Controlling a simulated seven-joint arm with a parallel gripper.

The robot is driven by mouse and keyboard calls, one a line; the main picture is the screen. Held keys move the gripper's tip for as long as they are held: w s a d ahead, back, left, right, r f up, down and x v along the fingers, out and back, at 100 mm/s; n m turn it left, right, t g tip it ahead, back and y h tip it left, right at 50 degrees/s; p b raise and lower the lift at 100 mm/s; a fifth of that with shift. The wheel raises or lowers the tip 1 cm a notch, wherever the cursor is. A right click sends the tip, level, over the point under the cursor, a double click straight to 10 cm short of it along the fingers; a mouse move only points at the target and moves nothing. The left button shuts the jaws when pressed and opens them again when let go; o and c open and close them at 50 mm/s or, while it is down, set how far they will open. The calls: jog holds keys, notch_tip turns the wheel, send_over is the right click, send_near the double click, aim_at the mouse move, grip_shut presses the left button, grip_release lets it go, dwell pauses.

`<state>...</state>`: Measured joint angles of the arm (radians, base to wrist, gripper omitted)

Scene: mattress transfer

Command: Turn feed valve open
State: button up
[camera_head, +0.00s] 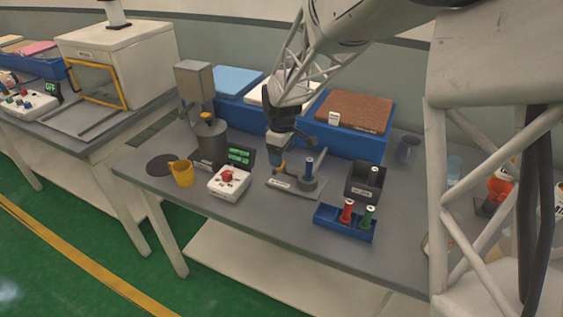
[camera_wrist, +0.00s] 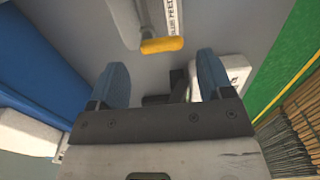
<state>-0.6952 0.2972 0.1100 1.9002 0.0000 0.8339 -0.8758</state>
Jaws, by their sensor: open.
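The feed valve's yellow handle (camera_wrist: 162,45) lies across the view just beyond my fingertips in the wrist view, with a partly cut-off label strip (camera_wrist: 175,14) above it. In the head view the yellow handle (camera_head: 282,168) shows small at the left of a grey base plate (camera_head: 295,190). My gripper (camera_head: 278,160) points down over the plate's left side, its fingers close to the handle. In the wrist view my gripper (camera_wrist: 162,80) has its two blue fingers spread apart with nothing between them. The handle is apart from both fingers there. The valve body is mostly hidden.
A blue-topped cylinder (camera_head: 309,164) stands on the plate's right. A white box with a red knob (camera_head: 228,183), a yellow mug (camera_head: 182,173) and a grey canister (camera_head: 211,140) are to the left. A blue rack (camera_head: 343,229) and a dark bin (camera_head: 365,183) are to the right.

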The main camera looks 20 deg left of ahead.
jog(key=shift+f, duration=1.8)
jog(key=c, duration=0.9)
